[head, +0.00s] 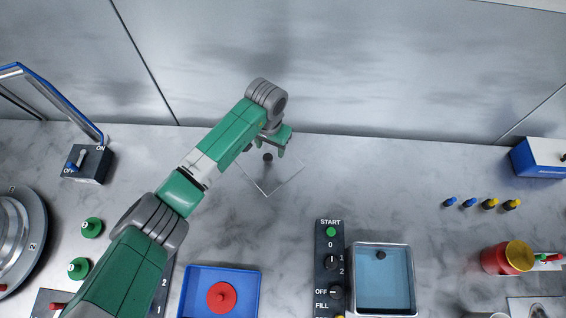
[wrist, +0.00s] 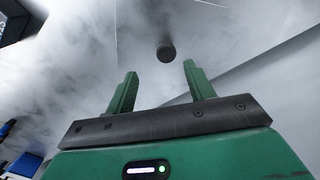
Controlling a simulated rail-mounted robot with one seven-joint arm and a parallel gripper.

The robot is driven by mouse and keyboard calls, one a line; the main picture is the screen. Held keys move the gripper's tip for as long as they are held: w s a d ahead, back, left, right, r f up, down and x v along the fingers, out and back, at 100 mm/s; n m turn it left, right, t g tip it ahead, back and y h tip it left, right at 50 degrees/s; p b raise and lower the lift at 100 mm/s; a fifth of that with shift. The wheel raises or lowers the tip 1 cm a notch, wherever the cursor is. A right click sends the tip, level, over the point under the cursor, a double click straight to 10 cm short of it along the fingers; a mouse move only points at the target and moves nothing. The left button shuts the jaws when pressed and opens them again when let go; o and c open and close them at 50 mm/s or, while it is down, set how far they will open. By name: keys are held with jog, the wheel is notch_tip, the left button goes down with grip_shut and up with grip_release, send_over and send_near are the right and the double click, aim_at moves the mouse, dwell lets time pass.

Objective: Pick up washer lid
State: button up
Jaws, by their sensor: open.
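A clear, flat square lid (head: 268,185) with a dark round knob (head: 268,157) lies on the marble counter near the back wall, and I take it for the washer lid. The knob also shows in the wrist view (wrist: 166,52), just beyond and roughly between my fingertips. My green gripper (head: 275,148) is over the back part of the lid, near the knob. In the wrist view my gripper (wrist: 160,80) is open with nothing between its fingers. The arm and gripper hide part of the lid's back edge.
A water-filled basin (head: 382,312) with a dark knob-like piece stands beside a control panel (head: 329,285). A blue tray (head: 252,278) holds a red round piece (head: 221,296). Small coloured pegs (head: 480,202) are at right. The counter right of the lid is clear.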

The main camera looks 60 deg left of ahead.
aim_at(268, 157)
jog(key=f, duration=0.2)
jog(key=f+b, duration=0.1)
jog(key=f, duration=0.1)
jog(key=s+a+f, duration=0.1)
jog(key=f, duration=0.2)
jog(key=shift+w+d+f+b, duration=0.1)
jog(key=shift+f+b, duration=0.2)
jog(key=shift+f, duration=0.05)
grip_shut()
